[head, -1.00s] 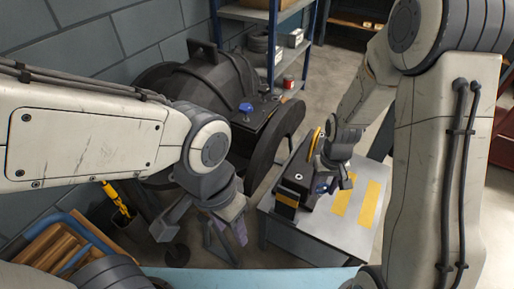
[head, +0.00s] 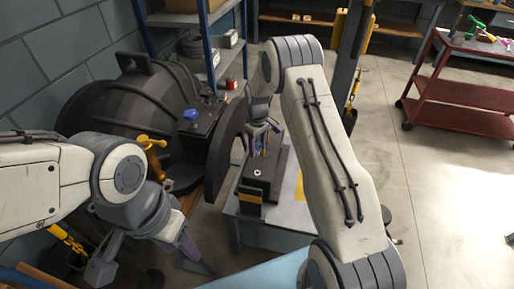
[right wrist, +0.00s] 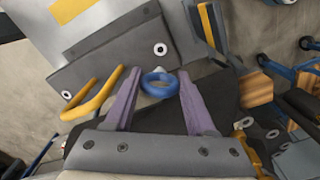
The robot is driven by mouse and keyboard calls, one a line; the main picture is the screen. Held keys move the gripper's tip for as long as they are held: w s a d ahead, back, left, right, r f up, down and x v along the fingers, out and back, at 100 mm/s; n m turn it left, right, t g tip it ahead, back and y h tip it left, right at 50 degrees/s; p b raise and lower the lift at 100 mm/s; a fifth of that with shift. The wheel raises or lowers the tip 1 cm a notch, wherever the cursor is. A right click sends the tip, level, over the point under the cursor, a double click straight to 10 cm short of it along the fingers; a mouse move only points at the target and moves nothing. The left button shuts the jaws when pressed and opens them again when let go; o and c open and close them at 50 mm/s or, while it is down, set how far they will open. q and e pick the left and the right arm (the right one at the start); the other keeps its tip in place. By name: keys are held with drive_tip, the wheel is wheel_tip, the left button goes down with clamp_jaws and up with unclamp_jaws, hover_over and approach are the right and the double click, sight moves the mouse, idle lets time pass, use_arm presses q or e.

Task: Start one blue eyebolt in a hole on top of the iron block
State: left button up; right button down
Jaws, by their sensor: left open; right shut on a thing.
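The dark iron block (head: 268,178) sits on the light table (head: 288,217) and has pale-ringed holes on top. In the right wrist view, a ringed hole shows on the block (right wrist: 125,55). My right gripper (head: 262,140) is at the far end of the block. In its wrist view the purple fingers (right wrist: 158,90) are shut on a blue eyebolt (right wrist: 147,79), ring toward the camera. Its shank is mostly hidden, so I cannot tell whether it touches a hole. Another blue eyebolt (head: 191,115) stands on the black casing. My left gripper (head: 148,262) is open and empty at lower left.
The large black round casing (head: 120,100) stands left of the table, close to the block. A shelf rack (head: 182,20) is behind. A red cart (head: 450,75) stands at back right. The floor at right is clear.

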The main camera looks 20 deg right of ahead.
wheel_tip(320, 180, down, 8)
drive_tip(key=b, duration=0.6)
drive_tip(key=shift+f, duration=0.2)
drive_tip(key=shift+s, duration=0.15)
drive_tip(key=shift+f+b, duration=0.3)
drive_tip(key=shift+f, duration=0.6)
idle(1.0)
